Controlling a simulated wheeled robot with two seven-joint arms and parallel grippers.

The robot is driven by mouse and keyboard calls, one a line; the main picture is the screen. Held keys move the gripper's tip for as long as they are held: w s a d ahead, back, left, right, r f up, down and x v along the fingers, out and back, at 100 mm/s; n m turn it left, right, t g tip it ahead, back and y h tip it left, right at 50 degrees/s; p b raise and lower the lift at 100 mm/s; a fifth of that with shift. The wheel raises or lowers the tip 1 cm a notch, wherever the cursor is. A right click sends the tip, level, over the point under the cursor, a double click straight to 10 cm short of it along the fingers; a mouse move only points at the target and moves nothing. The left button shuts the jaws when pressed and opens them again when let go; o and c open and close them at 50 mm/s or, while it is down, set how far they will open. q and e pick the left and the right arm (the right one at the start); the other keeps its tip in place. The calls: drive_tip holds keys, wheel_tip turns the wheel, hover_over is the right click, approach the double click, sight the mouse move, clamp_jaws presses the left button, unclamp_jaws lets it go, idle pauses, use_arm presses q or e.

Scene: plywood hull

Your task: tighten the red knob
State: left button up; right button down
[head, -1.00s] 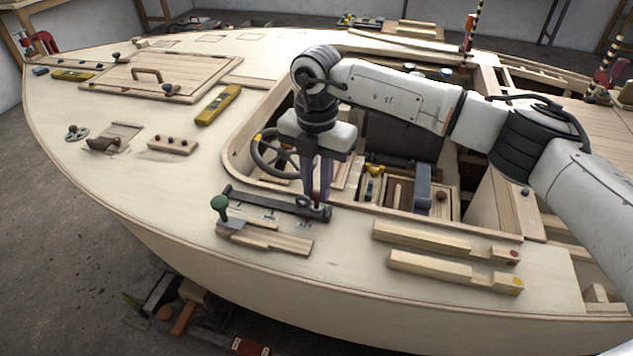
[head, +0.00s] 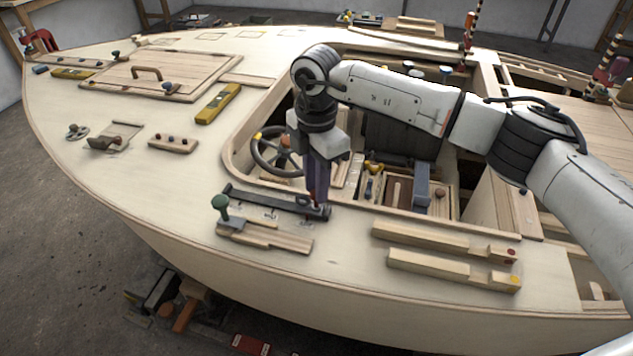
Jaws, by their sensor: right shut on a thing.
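The red knob (head: 313,206) is at the right end of a dark metal bar (head: 262,201) lying on the pale plywood deck. Only a little red shows, since the fingers cover most of it. My right gripper (head: 316,201) points straight down and is shut on the red knob. Its purple-grey fingers stand close together at the bar's right end. How tightly the knob sits cannot be seen. My left gripper is not in view.
A green knob (head: 220,203) stands at the bar's left end. A steering wheel (head: 268,152) and open cockpit lie just behind the gripper. Two notched wood strips (head: 430,238) lie to the right. The deck at left has free room around a yellow level (head: 217,104).

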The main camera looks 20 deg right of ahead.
drive_tip(key=shift+w+r, duration=0.15)
drive_tip(key=shift+r, duration=0.1)
drive_tip(key=c, duration=1.6)
unclamp_jaws()
drive_tip(key=shift+o, duration=0.2)
drive_tip(key=shift+f, duration=0.1)
wheel_tip(320, 180, up, 10)
drive_tip(key=b, duration=0.1)
drive_tip(key=shift+r, duration=0.2)
